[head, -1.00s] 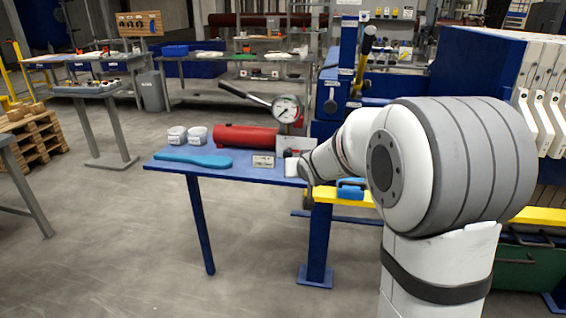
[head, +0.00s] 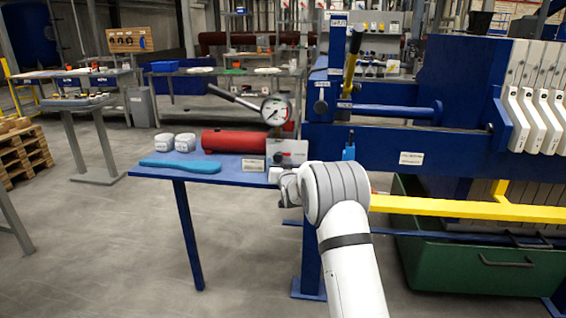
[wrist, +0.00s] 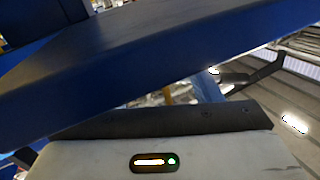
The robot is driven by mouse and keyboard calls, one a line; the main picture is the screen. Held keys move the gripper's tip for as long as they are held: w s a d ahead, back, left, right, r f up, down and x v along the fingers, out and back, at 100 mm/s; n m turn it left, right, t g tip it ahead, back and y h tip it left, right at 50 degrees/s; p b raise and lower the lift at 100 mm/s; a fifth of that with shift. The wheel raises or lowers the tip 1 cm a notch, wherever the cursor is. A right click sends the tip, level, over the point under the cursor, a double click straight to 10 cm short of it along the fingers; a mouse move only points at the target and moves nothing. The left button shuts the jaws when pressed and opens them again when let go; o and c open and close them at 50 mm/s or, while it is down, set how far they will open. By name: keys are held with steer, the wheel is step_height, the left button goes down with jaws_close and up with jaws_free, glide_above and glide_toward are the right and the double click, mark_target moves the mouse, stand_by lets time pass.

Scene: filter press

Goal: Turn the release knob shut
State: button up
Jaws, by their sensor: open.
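A hand pump with a red cylinder (head: 233,141), a round gauge (head: 275,110) and a long lever (head: 232,98) sits on the blue bench (head: 215,176). On its grey end block (head: 292,148) is a small red part (head: 281,156), perhaps the release knob; it is too small to tell how it is turned. My arm reaches to the bench's front right, below that block. My gripper's fingertips are hidden in the head view. In the wrist view the housing of my gripper (wrist: 160,130) shows with a lit indicator, close to a large blue surface. No knob shows there.
A blue wrench-like tool (head: 180,165), two white tubs (head: 174,142) and a small label plate (head: 252,165) are on the bench. The blue press frame (head: 400,145), a yellow rail (head: 460,208) and a green bin (head: 480,255) stand right.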

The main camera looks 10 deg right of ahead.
mark_target(279, 156)
steer(key=shift+w, duration=1.25)
